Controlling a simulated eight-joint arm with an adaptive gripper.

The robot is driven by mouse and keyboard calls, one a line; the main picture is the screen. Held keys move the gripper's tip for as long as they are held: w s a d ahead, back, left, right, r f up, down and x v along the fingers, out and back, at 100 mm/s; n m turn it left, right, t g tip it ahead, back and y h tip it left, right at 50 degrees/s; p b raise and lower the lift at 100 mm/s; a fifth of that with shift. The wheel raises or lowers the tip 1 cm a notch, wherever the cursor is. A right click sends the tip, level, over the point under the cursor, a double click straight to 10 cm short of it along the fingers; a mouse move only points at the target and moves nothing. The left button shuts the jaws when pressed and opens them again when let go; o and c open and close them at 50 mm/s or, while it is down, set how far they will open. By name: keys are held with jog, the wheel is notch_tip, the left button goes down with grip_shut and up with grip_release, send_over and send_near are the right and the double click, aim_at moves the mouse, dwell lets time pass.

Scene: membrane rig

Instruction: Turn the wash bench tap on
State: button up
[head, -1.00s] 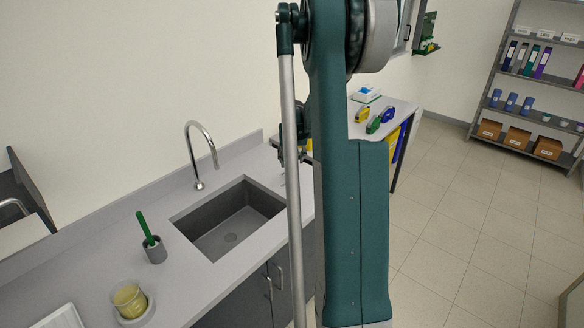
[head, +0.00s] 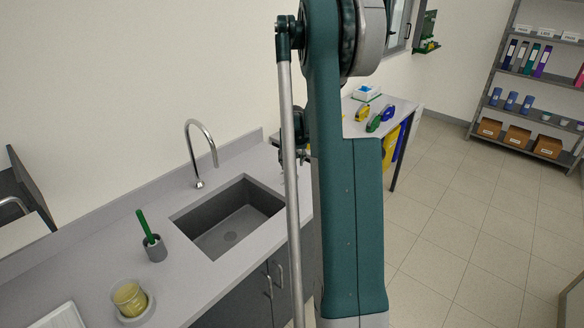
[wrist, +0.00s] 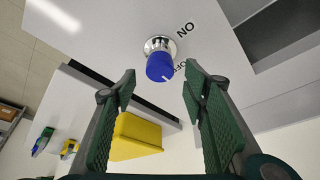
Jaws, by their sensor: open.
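The tap knob (wrist: 160,66) is blue on a round chrome base and shows in the wrist view, top centre. Its white mark lies on the side near the partly hidden OFF label (wrist: 179,67); the ON label (wrist: 186,29) is above right. My gripper (wrist: 158,84) is open, its green pads either side of the line to the knob, with nothing between them. The knob appears just beyond the fingertips, and I see no contact. In the head view the chrome spout (head: 201,150) arches by the sink (head: 230,218), with no water visible. My arm hides the knob there.
On the wash bench (head: 100,238) stand a grey cup with a green-handled tool (head: 153,242) and a yellowish beaker (head: 130,298). A side table (head: 404,107) with tape dispensers stands behind my arm. A yellow bin (wrist: 135,137) shows below the knob in the wrist view.

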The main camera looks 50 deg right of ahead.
aim_at(292, 167)
jog(key=shift+x, duration=2.15)
jog(key=shift+c, duration=0.7)
jog(key=c, duration=0.8)
